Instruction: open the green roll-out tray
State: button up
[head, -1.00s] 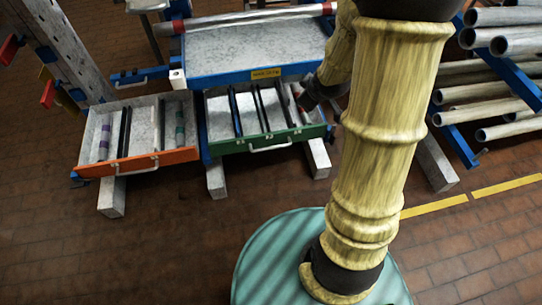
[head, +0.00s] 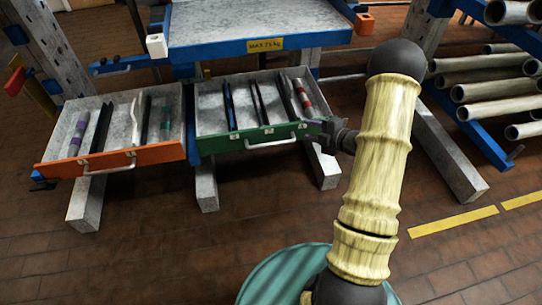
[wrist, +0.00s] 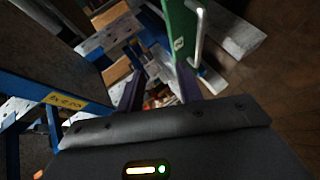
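The green tray (head: 258,142) is rolled out from under the blue-framed bench in the head view. Dark bars and a red-banded rod lie in it, and a pale handle is on its front. My gripper (head: 318,123) is at the right end of the green front; whether it touches is unclear. In the wrist view my gripper (wrist: 157,82) has its two purple fingers apart, with nothing seen held between them. The green front (wrist: 178,25) and its handle (wrist: 198,35) rise beyond the right finger.
An orange-fronted tray (head: 110,160) is also out, to the left. The bench top (head: 250,22) bears a yellow label. Racked pipes (head: 490,85) stand at the right. A grey foot beam (head: 450,155) lies right of my arm. The floor in front of the trays is clear.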

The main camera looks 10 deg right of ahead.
aim_at(271, 144)
jog(key=s+f+n+y+b, duration=0.4)
jog(key=f+b, duration=0.2)
jog(key=f, duration=0.4)
jog(key=shift+d+f, duration=0.2)
jog(key=shift+f, duration=0.1)
jog(key=shift+a, duration=0.1)
jog(key=b+x, duration=0.6)
jog(key=x, duration=1)
jog(key=shift+w+a, duration=0.15)
jog(key=shift+a, duration=0.1)
jog(key=shift+w+a+r, duration=0.15)
jog(key=shift+w+a, duration=0.05)
jog(key=shift+w, duration=0.05)
grip_shut()
